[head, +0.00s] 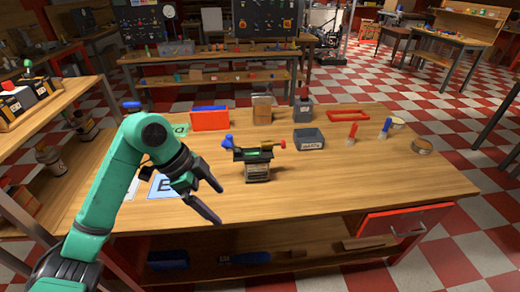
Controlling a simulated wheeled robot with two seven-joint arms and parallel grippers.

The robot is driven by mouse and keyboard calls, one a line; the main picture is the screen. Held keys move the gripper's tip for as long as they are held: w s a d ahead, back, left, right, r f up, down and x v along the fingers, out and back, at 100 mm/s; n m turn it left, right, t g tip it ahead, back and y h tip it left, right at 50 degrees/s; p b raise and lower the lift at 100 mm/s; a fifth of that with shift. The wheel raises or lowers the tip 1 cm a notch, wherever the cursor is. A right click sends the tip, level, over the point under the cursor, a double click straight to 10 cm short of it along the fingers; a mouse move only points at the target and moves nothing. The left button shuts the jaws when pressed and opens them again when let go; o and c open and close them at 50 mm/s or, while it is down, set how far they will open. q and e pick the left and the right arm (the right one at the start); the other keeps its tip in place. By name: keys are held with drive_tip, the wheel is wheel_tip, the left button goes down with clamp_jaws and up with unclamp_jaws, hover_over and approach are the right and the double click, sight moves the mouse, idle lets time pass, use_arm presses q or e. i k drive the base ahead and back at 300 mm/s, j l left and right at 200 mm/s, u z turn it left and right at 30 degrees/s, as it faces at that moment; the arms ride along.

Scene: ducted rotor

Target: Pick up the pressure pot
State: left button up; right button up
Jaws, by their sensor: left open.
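The likely pressure pot (257,172) stands upright near the middle of the wooden workbench in the head view. My right gripper is not in view.
Blue-marked cards lie beside my left arm. The bench's front right is clear.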

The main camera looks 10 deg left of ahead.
sight(257, 161)
drive_tip(key=i, duration=1.05)
